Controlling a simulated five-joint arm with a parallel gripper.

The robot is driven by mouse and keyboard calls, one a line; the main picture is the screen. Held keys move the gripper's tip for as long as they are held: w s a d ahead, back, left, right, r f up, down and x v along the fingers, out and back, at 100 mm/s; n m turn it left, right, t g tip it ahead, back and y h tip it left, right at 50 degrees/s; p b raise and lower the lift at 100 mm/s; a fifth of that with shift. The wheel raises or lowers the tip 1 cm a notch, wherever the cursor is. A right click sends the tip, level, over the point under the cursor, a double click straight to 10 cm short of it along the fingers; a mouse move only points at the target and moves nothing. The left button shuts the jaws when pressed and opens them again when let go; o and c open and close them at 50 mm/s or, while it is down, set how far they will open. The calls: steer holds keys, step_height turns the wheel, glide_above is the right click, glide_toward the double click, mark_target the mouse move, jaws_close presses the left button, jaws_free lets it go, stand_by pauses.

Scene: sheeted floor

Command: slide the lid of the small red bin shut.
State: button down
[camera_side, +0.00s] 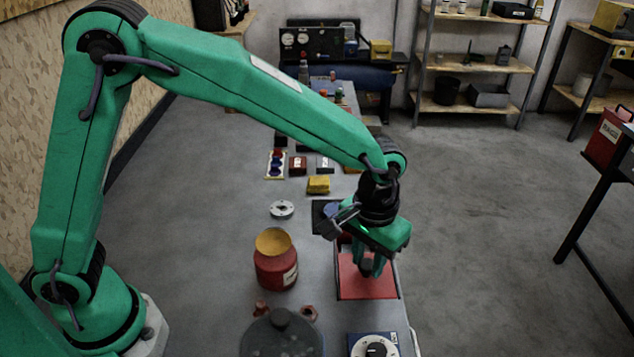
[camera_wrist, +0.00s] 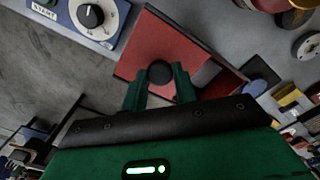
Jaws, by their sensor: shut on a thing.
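The small red bin (camera_wrist: 228,80) stands at the right edge of the bench. Its flat red lid (camera_side: 366,287) covers most of the top. In the wrist view the lid (camera_wrist: 165,42) carries a round black knob (camera_wrist: 160,73). A grey gap shows at one end of the lid, so the bin is partly open. My gripper (camera_side: 371,267) points down over the lid. In the wrist view its two fingers (camera_wrist: 160,88) are closed about the knob, one on each side. The knob is hidden by the fingers in the side view.
A red jar with a yellow top (camera_side: 275,260) stands left of the bin. A timer dial box (camera_side: 374,345) sits close in front of it. A metal disc (camera_side: 281,209) and a yellow block (camera_side: 318,185) lie farther back. Open floor is to the right.

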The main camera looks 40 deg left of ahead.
steer(key=w+a, duration=0.6)
steer(key=shift+w+a, duration=0.35)
steer(key=shift+w, duration=0.05)
steer(key=c, duration=1.1)
jaws_free()
steer(key=shift+r, duration=0.1)
step_height(320, 180, up, 8)
